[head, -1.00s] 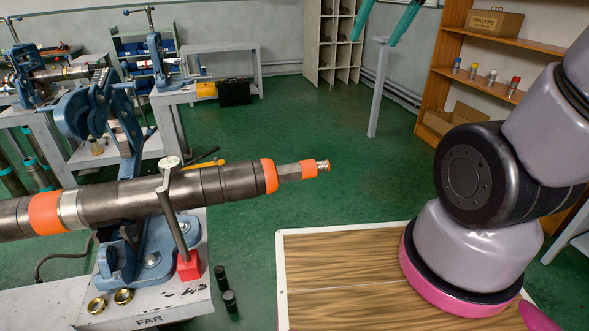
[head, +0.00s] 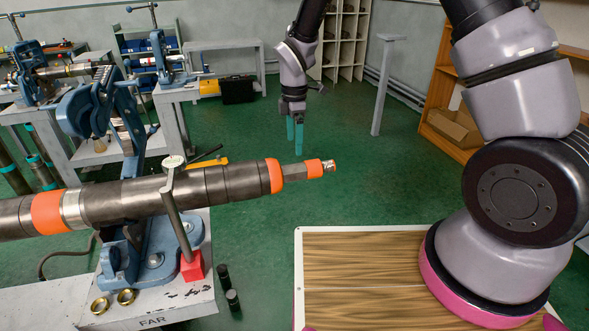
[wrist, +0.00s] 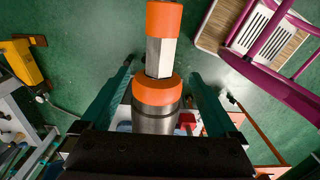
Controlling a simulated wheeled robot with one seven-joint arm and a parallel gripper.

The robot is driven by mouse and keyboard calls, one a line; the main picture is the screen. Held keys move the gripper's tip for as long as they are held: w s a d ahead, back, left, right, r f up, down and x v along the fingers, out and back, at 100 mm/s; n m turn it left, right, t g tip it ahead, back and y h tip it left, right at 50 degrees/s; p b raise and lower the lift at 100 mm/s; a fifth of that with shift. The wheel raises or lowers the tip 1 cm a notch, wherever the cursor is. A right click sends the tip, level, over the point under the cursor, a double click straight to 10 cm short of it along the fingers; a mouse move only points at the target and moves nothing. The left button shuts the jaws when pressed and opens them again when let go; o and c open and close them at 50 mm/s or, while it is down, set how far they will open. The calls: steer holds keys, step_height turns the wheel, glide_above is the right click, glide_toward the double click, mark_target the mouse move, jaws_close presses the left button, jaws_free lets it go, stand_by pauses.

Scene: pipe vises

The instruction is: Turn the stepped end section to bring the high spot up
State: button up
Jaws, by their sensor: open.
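The dark pipe (head: 130,198) lies across the blue vise (head: 150,255). Its stepped end section has a wide orange band (head: 275,175), grey flats (head: 293,172), a narrower orange band (head: 314,168) and a small shiny tip (head: 329,166). No high spot can be made out. My gripper (head: 295,152) points down at the stepped end, its teal fingertips just above or behind the flats. In the wrist view my gripper (wrist: 161,68) is open and empty, one finger each side of the wide orange band (wrist: 157,90) and flats (wrist: 159,57), with gaps.
A red block (head: 192,267) and two brass rings (head: 113,302) are on the vise bench (head: 185,300). A wood-topped platform (head: 365,250) is at lower right. Green floor around the pipe tip is clear.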

mark_target(294, 169)
step_height(294, 169, down, 11)
steer(key=shift+r, duration=0.2)
stand_by(0.3)
steer(key=c, duration=1.4)
